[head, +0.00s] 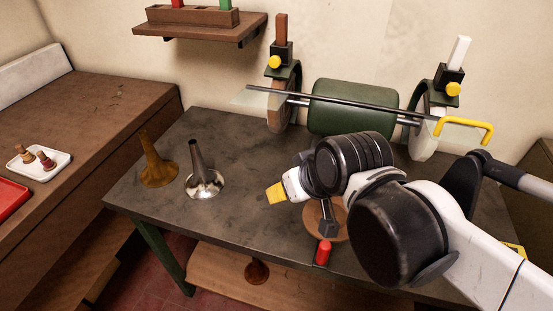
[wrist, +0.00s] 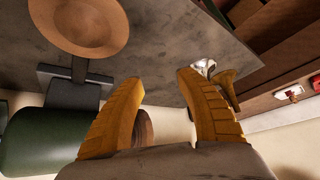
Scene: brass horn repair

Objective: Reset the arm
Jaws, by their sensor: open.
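My gripper (head: 277,192) is above the dark table (head: 240,140), with part of the arm hiding it in the head view. In the wrist view its two yellow fingers (wrist: 160,84) are spread apart with nothing between them. A brass-coloured bell (head: 156,168) and a silver bell (head: 204,180) stand on the table to its left, wide ends down. They also show beyond one finger in the wrist view, the silver bell (wrist: 203,67) beside the brass one (wrist: 229,86).
A green grinder (head: 352,106) with wheels stands at the table's back. A yellow bent handle (head: 470,124) sticks out right. A wooden bench (head: 100,100) with a white tray (head: 62,158) stands left.

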